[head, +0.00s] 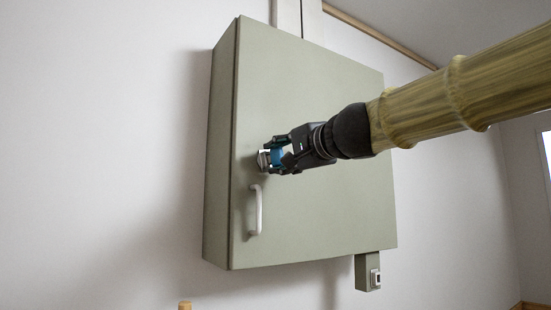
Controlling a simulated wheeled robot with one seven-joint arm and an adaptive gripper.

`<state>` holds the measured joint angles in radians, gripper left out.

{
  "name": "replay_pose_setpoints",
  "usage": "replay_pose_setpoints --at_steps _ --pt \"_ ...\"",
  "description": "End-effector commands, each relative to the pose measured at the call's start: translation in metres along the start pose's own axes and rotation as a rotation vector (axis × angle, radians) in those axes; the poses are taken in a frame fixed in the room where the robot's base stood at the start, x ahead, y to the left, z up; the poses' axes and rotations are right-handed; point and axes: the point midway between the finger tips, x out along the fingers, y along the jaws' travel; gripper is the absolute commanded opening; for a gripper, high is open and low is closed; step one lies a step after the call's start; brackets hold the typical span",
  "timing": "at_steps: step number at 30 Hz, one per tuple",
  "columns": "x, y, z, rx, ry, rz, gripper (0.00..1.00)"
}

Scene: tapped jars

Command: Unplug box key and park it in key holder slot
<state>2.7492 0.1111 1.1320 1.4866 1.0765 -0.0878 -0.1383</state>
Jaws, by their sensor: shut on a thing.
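A grey-green wall box (320,215) hangs with its door closed. My gripper (272,158) is at the left part of the door, above the handle, and is shut on the blue-headed box key (278,157). A small light metallic piece shows at the fingertips, against the door. The fingers cover the key's shaft and most of the lock, so I cannot tell whether the key is in the lock. A small grey-green block with a pale-framed dark opening, seemingly the key holder (364,273), sits below the box's lower right corner.
A white vertical handle (255,210) stands out from the door just below my gripper. A pale conduit (312,20) runs up the wall above the box. A wooden post top (185,305) shows at the bottom edge. The wall between box and holder is otherwise clear.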

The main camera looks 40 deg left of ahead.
Motion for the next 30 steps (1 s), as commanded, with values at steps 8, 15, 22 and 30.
replay_pose_setpoints --at_steps 8,15,22,30 --pt "-0.008 -0.001 0.0 0.0 -0.001 -0.001 0.05" --pt "-0.017 -0.001 0.0 0.0 0.0 -0.001 0.05" --pt "-0.021 -0.001 0.0 0.0 0.0 -0.001 0.05" --pt "-0.024 -0.001 0.0 0.0 0.001 -0.001 0.05"
